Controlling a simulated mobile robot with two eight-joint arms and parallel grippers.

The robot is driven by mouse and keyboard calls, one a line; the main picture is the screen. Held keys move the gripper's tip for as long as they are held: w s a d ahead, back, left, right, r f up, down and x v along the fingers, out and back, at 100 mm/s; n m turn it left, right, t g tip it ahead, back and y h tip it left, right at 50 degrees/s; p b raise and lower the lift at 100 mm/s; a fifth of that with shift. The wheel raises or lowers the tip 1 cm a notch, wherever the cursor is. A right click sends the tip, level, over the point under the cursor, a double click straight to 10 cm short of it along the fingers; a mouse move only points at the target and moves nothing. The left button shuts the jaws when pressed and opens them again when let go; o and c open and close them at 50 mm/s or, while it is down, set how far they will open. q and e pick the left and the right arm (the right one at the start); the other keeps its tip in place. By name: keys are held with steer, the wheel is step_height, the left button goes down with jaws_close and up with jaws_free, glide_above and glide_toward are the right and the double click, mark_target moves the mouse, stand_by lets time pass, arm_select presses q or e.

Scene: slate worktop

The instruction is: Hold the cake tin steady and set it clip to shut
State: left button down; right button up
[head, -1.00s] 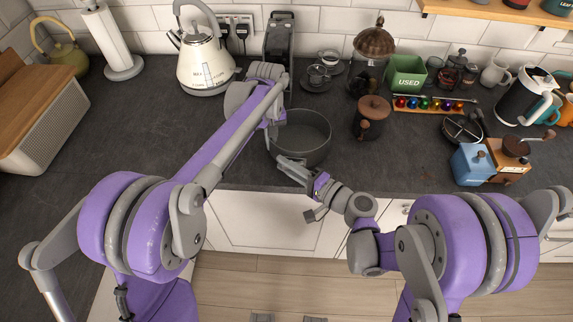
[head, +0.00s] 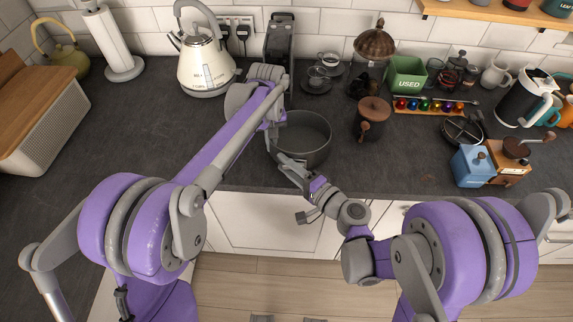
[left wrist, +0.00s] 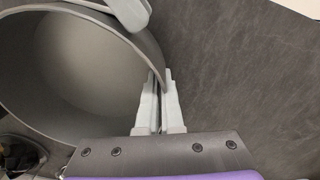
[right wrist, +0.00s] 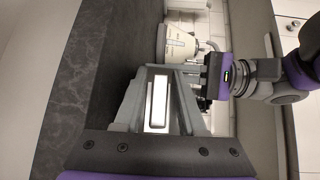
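The dark grey round cake tin (head: 318,157) stands open-topped near the worktop's front edge. My left gripper (left wrist: 161,80) is closed on the tin's wall, one finger inside and one outside. In the head view my left arm covers that contact. My right gripper (head: 287,165) is at the tin's front, at the outside of its wall. In the right wrist view, a bright rectangular clip (right wrist: 158,100) lies between the right fingers, which stand apart on either side. I cannot tell whether they touch it.
A cream kettle (head: 205,65) and a black appliance (head: 279,40) stand behind the tin. A brown wooden-lidded jar (head: 372,118) is close on its right.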

steer(key=shift+o, duration=0.6)
steer(key=v, duration=1.2)
